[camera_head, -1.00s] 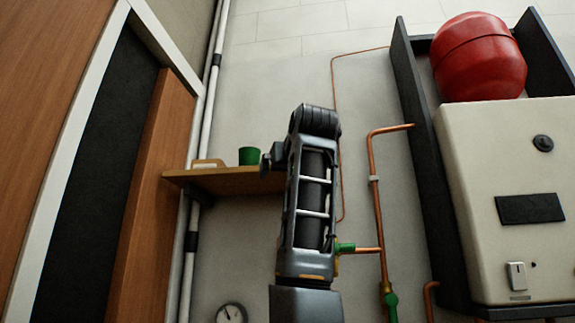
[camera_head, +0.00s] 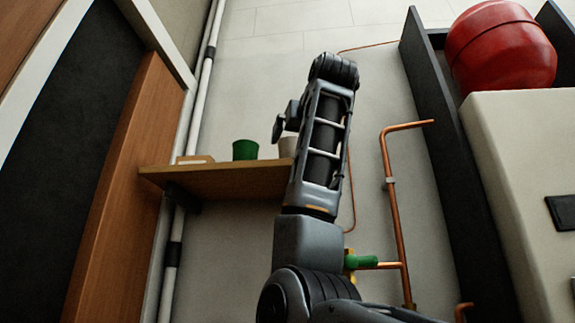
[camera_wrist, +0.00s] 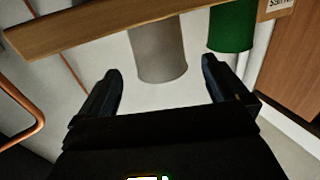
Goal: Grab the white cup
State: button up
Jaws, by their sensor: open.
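The white cup (camera_head: 287,147) stands on the wooden shelf (camera_head: 225,180), partly hidden behind my arm in the head view. In the wrist view the white cup (camera_wrist: 158,50) looks grey and appears upside down, centred ahead between my fingers. My gripper (camera_wrist: 162,68) is open and empty, with a finger on each side of the cup's outline; whether the fingers are level with it in depth I cannot tell. In the head view my gripper (camera_head: 279,127) is just above and left of the cup.
A green cup (camera_head: 245,150) stands left of the white cup on the shelf. A small box (camera_head: 195,159) sits at the shelf's left end. Copper pipes (camera_head: 393,200) run down the wall on the right, beside a dark frame with a red tank (camera_head: 500,48).

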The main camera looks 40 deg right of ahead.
aim_at(291, 150)
jog(key=p+x, duration=0.3)
jog(key=x, duration=0.3)
jog(key=shift+w, duration=0.1)
jog(key=shift+w+d+f, duration=0.15)
jog(key=shift+w+d, duration=0.2)
jog(key=shift+w, duration=0.25)
jog(key=c, duration=1)
